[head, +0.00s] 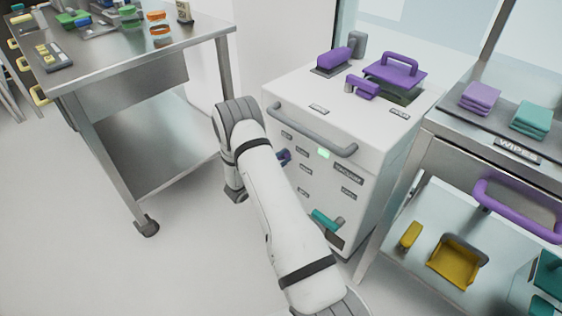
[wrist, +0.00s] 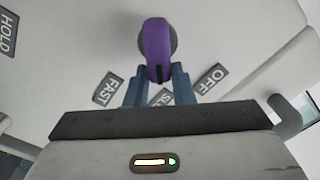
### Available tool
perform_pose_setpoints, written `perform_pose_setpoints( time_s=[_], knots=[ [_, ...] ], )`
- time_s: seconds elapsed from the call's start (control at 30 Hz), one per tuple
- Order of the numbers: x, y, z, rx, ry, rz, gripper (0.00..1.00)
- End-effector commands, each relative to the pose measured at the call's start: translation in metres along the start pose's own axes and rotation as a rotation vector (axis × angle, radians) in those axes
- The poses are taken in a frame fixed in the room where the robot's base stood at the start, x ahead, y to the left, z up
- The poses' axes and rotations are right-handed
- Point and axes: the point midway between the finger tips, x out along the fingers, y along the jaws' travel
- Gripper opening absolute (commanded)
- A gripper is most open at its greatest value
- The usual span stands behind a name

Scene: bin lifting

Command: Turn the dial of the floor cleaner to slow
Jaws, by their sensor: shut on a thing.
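The floor cleaner (head: 382,146) is a white box-shaped machine in the middle of the head view. Its purple dial (wrist: 157,45) shows in the wrist view; a bit of it shows beside my arm in the head view (head: 285,156). My gripper (wrist: 156,85) is shut on the dial, one blue finger on each side of its lower end. The dial's dark mark points down toward the SLOW label (wrist: 161,97), which the fingers partly hide. The FAST label (wrist: 108,88) is to the left and the OFF label (wrist: 211,80) to the right.
A grey bar handle (head: 312,130) crosses the cleaner's front above the dial. A teal lever (head: 325,220) sits low on the front. A steel cart (head: 150,53) stands left, a wipes cart (head: 455,140) close on the right. Floor is clear at left.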

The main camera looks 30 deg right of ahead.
Motion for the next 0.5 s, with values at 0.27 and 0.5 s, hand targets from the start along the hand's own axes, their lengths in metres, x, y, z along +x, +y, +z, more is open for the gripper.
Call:
perform_pose_setpoints(
  time_s=[0.27,0.5],
  knots=[
    [0.0024,0.0037,-0.002,0.035,0.006,0.007,0.0],
    [0.0027,0.0037,-0.0023,0.036,0.006,0.007,0.0]
  ],
)
